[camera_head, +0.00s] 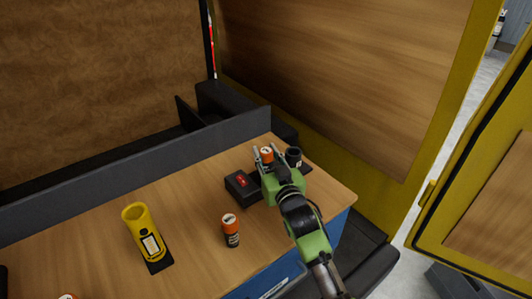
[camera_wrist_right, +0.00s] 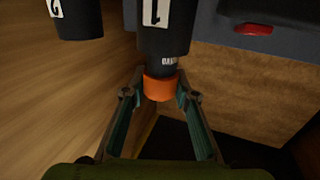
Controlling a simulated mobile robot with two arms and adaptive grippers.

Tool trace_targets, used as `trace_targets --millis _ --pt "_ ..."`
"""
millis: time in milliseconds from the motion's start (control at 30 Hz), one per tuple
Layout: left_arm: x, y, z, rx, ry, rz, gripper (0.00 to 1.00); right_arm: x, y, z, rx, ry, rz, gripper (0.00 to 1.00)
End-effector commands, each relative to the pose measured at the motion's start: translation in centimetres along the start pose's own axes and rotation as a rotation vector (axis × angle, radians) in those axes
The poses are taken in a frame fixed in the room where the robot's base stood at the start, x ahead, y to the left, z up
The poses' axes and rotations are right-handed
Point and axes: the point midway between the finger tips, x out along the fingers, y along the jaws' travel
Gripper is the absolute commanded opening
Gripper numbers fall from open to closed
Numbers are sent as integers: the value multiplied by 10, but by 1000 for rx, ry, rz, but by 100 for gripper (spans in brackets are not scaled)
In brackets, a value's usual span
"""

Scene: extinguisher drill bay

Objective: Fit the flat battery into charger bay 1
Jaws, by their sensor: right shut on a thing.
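My right gripper (camera_head: 270,160) is at the charger, its fingers on either side of the orange cap of a dark battery (camera_head: 266,154). It is shut on that battery. In the wrist view the battery's orange end (camera_wrist_right: 159,88) sits between the fingers, and its dark lettered body meets the mouth of the black bay marked 1 (camera_wrist_right: 166,28). The body looks in line with the bay and partly inside it; how deep is hidden. The bay marked 2 (camera_wrist_right: 76,18) is beside it; it also shows in the head view (camera_head: 294,157). My left gripper is not in view.
A black box with a red switch (camera_head: 241,187) stands left of the gripper. Another orange-capped battery (camera_head: 231,231) stands on the wooden table (camera_head: 190,232). A yellow holder (camera_head: 143,231) is further left. A grey rail (camera_head: 140,180) runs along the back edge.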

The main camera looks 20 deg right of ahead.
Motion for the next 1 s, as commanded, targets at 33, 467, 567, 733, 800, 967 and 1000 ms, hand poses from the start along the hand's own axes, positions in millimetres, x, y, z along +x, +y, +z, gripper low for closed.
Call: trace_targets --millis 33,467,567,733,800,967,1000 --pt "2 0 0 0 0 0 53 0 0 2 0 1 0 2" --pt "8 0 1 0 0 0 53 0 0 11 0 3 0 2" --pt "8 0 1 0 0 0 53 0 0 12 0 3 0 2" --pt "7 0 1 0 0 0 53 0 0 11 0 3 0 2" --pt "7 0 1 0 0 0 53 0 0 11 0 3 0 2" --pt "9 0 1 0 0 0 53 0 0 13 0 2 0 2" --pt "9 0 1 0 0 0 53 0 0 14 0 2 0 2"
